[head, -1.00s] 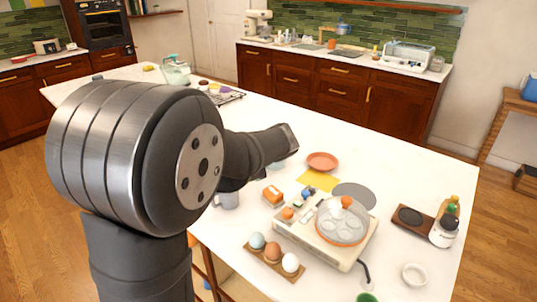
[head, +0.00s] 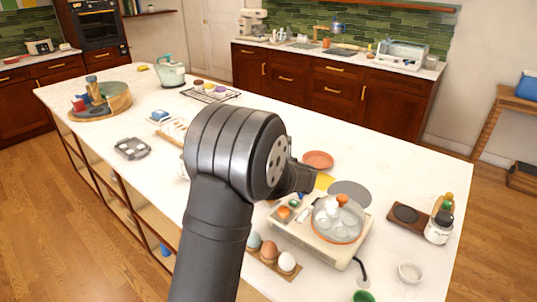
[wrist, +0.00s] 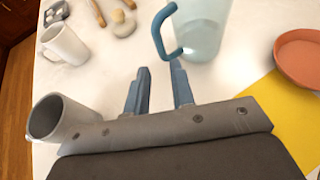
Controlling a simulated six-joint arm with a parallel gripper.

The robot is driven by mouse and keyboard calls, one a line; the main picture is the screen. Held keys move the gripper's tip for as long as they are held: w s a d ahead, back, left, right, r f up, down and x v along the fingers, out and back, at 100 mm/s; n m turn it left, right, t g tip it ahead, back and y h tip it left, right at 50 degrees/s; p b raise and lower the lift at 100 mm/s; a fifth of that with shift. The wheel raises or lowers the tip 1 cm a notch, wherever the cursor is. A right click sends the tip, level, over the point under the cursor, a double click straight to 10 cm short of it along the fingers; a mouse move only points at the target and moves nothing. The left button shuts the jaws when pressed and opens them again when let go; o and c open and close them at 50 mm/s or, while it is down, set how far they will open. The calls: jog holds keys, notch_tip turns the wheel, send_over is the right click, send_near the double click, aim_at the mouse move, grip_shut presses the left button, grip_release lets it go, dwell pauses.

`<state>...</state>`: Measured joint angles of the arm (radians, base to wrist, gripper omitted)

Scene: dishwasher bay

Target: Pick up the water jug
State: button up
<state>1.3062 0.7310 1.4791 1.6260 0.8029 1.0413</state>
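The water jug (wrist: 204,28) is at the top of the wrist view, a translucent pale blue-green vessel cut off by the frame edge. Its blue curved handle (wrist: 160,35) faces my gripper. My gripper (wrist: 160,66) is open and empty, with a gap between its two blue-grey fingers. The fingertips point at the jug and lie just short of the lower end of the handle; I see no contact. In the head view my arm hides the jug and my fingers.
On the right are a yellow cloth (wrist: 272,115) and a terracotta dish (wrist: 301,56). The hotplate with a lidded pan (head: 338,222) stands at the counter's near right.

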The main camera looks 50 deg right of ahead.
jog(key=x, duration=0.8)
jog(key=shift+w+d+r, duration=0.15)
jog(key=shift+r, duration=0.2)
grip_shut()
